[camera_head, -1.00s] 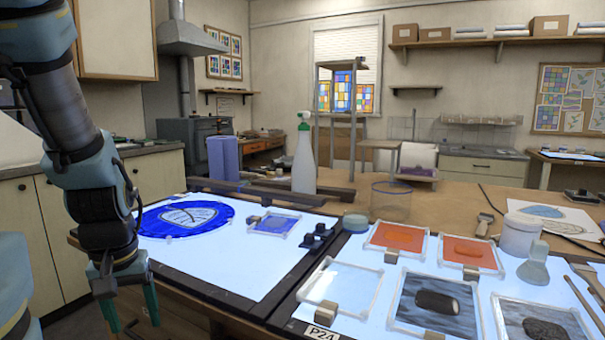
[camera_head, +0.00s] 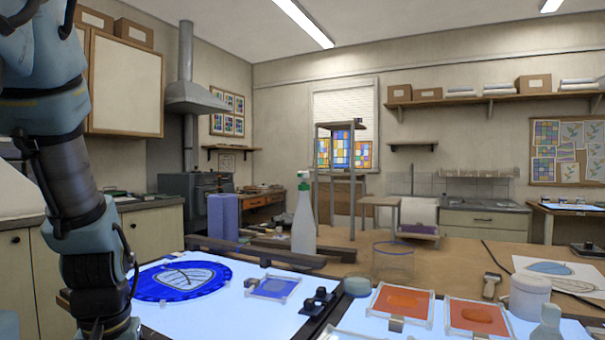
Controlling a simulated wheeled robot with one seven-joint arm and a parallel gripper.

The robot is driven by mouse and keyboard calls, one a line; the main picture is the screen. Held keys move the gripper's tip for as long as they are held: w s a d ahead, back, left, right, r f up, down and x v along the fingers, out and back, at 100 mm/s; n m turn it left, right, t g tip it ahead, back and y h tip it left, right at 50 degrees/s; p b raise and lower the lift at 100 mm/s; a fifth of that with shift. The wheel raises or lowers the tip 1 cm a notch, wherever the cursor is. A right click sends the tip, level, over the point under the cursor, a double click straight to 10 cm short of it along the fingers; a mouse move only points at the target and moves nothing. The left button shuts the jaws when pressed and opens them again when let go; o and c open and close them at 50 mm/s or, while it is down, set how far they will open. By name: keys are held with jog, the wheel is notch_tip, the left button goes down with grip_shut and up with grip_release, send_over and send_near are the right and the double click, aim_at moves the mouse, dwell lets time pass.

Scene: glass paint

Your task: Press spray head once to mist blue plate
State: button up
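A small square framed plate with blue paint (camera_head: 272,287) lies on the lit panel in front of the bottle. A round blue disc (camera_head: 150,288) with a pale leaf-like shape lies to its left. My gripper (camera_head: 106,332) hangs at the lower left, left of the disc and well apart from the bottle. Its fingertips are cut off by the lower picture edge, so its opening cannot be seen.
Orange framed plates (camera_head: 402,303) lie on the right panel. A clear glass cylinder (camera_head: 392,262), a white jar (camera_head: 529,297) and blue-violet rolls (camera_head: 223,217) stand around the bottle. Dark bars (camera_head: 255,251) lie at the panel's back edge. Some bare bench shows right of the cylinder.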

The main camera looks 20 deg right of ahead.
grip_shut()
dwell(0.3)
dwell(1.2)
